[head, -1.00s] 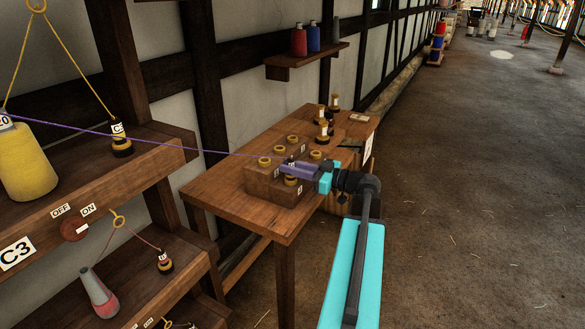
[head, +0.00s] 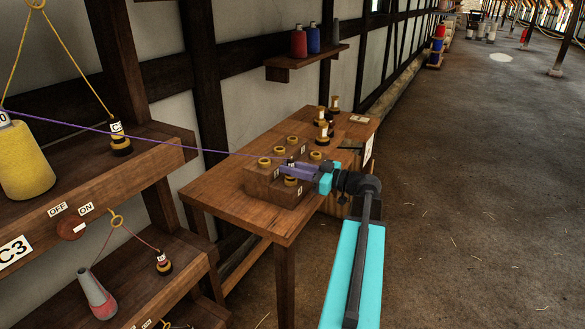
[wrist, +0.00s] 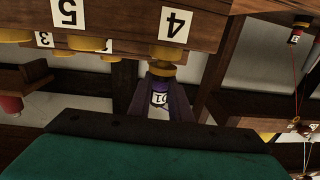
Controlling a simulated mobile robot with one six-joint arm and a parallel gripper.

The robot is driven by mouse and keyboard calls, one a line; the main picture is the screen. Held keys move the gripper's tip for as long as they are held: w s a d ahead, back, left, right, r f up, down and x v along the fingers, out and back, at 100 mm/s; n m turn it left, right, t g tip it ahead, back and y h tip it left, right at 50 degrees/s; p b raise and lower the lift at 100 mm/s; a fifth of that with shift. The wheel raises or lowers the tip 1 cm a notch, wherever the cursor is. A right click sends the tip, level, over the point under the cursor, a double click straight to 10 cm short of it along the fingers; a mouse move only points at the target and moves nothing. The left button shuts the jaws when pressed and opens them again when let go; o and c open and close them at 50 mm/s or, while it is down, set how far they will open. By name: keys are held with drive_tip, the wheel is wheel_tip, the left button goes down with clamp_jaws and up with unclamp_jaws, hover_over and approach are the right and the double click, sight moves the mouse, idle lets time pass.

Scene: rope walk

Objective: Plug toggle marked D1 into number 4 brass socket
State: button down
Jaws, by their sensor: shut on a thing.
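My gripper (head: 297,171) is over the front of a stepped wooden block (head: 259,183) with several brass sockets, on the bench. In the wrist view, which is upside down, my gripper is shut on toggle D1 (wrist: 160,98), which has a white D1 label and a purple band. The toggle's brass end points at the number 4 brass socket (wrist: 166,53), beside the plate marked 4 (wrist: 173,24). They look lined up and very close; I cannot tell whether the end is inside. A purple cord (head: 150,141) runs left from the gripper.
Several black-and-brass toggles (head: 334,103) stand at the bench's back. The wooden bench (head: 227,203) has bare room left of the block. A shelf rack (head: 160,143) with a yellow spool (head: 25,165) stands at left. Open floor (head: 470,200) lies right.

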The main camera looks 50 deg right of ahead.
drive_tip(key=shift+f+b, duration=0.55)
drive_tip(key=shift+b, duration=0.05)
idle(0.3)
drive_tip(key=c, duration=1.9)
unclamp_jaws()
drive_tip(key=shift+s, duration=0.15)
drive_tip(key=b+v, duration=0.4)
drive_tip(key=v, duration=0.7)
